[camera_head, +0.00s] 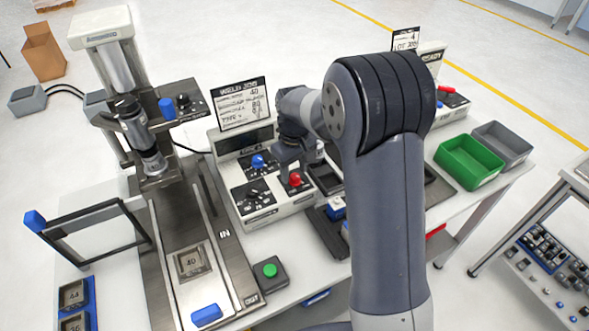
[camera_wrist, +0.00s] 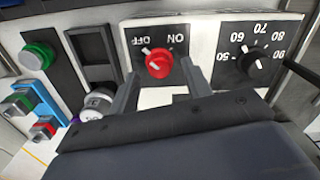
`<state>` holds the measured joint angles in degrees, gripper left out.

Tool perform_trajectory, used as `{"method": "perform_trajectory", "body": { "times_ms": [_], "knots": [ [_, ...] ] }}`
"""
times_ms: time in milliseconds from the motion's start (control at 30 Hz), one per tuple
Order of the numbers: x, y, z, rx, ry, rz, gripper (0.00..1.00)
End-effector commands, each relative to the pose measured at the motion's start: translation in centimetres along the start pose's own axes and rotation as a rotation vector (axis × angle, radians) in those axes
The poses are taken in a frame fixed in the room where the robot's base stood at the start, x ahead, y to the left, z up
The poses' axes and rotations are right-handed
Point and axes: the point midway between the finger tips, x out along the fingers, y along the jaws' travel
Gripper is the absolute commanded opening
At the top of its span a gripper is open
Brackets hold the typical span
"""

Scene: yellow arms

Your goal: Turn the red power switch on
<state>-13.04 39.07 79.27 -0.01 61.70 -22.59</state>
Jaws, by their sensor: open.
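The red power switch is a round red knob (camera_wrist: 159,64) on a white panel in the wrist view, with ON and OFF labels upside down above it. Its pale pointer mark tilts up and left, toward the OFF label. The red knob also shows in the head view (camera_head: 295,180), on the front of the white control box (camera_head: 277,208). My gripper (camera_wrist: 160,88) is open, with one finger to each side of the knob's near side. I cannot tell whether either finger touches it. In the head view my gripper (camera_head: 290,155) is just above the knob, partly hidden by my arm.
A black dial (camera_wrist: 251,65) with numbers sits right of the red knob in the wrist view, and a green button (camera_wrist: 38,55) is at the left. A blue knob (camera_head: 258,161) is on the same box. A press rig (camera_head: 135,130) stands to the left.

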Motion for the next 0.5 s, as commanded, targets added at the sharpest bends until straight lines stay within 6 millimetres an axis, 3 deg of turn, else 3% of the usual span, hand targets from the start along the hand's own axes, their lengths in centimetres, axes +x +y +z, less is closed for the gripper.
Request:
{"method": "perform_trajectory", "body": {
  "times_ms": [400, 500],
  "knots": [
    [1.08, -0.01, 0.02, 0.000, 0.000, 0.000, 0.47],
    [1.07, -0.01, 0.02, 0.000, 0.001, 0.000, 0.39]
  ]
}}
